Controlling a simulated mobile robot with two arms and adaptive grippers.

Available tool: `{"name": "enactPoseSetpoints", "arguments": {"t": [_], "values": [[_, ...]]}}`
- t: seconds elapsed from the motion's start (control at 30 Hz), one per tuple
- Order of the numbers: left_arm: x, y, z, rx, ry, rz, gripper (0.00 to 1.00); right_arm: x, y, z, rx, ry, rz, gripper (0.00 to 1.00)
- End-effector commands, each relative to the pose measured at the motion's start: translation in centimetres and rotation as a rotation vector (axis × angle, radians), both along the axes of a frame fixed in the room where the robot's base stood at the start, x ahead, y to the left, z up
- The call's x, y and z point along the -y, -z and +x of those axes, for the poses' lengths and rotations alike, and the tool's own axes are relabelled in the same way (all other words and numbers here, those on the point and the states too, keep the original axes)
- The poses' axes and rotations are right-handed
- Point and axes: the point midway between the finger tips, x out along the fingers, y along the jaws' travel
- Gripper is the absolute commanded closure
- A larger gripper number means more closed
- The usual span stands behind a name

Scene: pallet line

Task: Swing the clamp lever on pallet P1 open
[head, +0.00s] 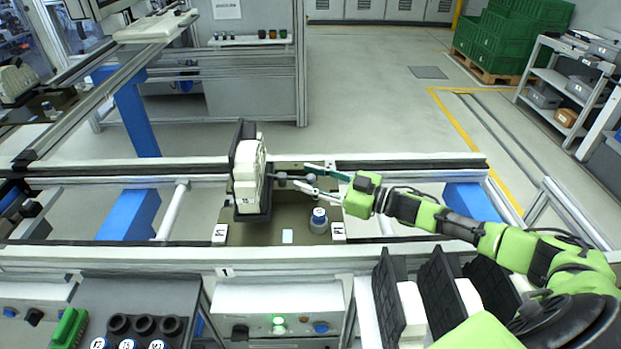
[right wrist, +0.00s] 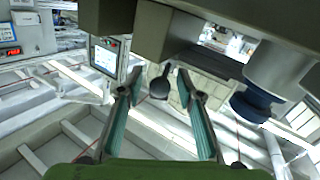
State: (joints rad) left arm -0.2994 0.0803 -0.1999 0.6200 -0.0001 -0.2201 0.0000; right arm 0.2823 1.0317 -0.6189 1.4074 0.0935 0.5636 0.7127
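Pallet P1 (head: 265,236) is a dark olive plate on the rail line, with white labelled corner blocks. On it a white part with a black backing (head: 248,172) stands upright at the left. The dark clamp lever (head: 283,177) sticks out to the right of this part. Its round black knob (right wrist: 160,86) shows in the right wrist view. My right gripper (head: 305,178) is open, its fingers spread either side of the knob. It also shows open in the right wrist view (right wrist: 158,88), and I see no finger closed on the knob. My left gripper is out of view.
A grey cylinder with a blue ring (head: 319,219) stands on the pallet's right side, below my right gripper. Several black-and-white parts (head: 410,305) stand at the front right. A control box (head: 278,312) with a lit green button is at the front.

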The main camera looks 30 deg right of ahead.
Motion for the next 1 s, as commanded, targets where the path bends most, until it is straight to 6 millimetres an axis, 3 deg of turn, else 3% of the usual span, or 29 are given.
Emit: {"name": "enactPoseSetpoints", "arguments": {"t": [0.47,1.0], "values": [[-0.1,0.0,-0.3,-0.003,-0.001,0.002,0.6,0.7,0.2,-0.9,-0.004,0.001,0.001,0.65],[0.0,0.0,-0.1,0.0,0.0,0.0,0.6,5.4,0.2,-7.6,-0.006,-0.002,-0.002,0.65]]}}
